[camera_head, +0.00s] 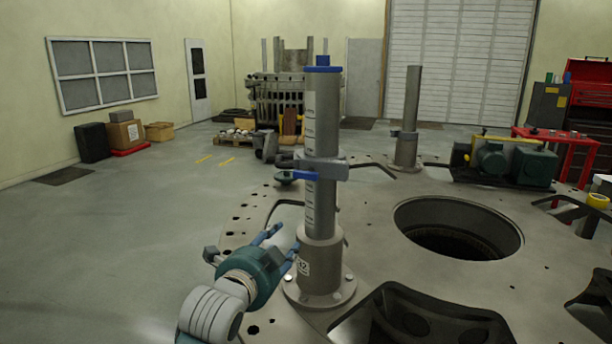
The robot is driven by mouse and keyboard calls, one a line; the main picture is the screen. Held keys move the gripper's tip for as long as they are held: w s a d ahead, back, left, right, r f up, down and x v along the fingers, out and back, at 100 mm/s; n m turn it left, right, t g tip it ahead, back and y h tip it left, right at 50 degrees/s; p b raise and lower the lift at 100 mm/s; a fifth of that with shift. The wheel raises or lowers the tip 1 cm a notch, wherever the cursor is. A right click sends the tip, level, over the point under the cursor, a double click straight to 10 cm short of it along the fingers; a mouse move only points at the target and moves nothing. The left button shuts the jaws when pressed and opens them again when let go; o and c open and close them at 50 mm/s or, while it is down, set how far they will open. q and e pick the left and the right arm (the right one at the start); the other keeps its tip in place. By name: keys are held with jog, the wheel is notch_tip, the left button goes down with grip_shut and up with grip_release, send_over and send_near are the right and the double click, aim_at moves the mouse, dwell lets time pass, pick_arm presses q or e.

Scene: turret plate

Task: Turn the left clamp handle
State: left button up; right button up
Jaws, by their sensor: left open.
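A grey post (325,110) with scale marks and a blue cap stands upright on the turret plate (375,265). A grey clamp (330,165) sits around the post a little above its middle. A blue handle (305,175) shows at the clamp's lower left side. My left gripper (284,240) is teal with blue fingers, open and empty. It appears below and to the left of the blue handle, beside the lower part of the post and apart from the handle in the picture. My right gripper is not in view.
A large round hole (458,228) opens in the plate to the right of the post. A second post (411,115) stands farther back. A green motor unit (503,163) sits at the plate's far right.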

aim_at(304, 179)
pick_arm(q)
notch_tip(304, 179, up, 11)
jog(key=w+d+m+t+h, duration=0.1)
jog(key=w+d+m+t, duration=0.1)
jog(key=d+m, duration=0.1)
jog(key=p+x, duration=0.3)
jog(key=x, duration=0.5)
jog(key=shift+w, duration=0.45)
jog(key=shift+w+d+p, duration=0.2)
jog(key=shift+w+p, duration=0.1)
jog(key=shift+w, duration=0.4)
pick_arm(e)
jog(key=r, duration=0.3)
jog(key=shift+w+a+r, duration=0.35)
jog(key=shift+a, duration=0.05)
pick_arm(q)
jog(key=shift+f, duration=0.1)
grip_shut()
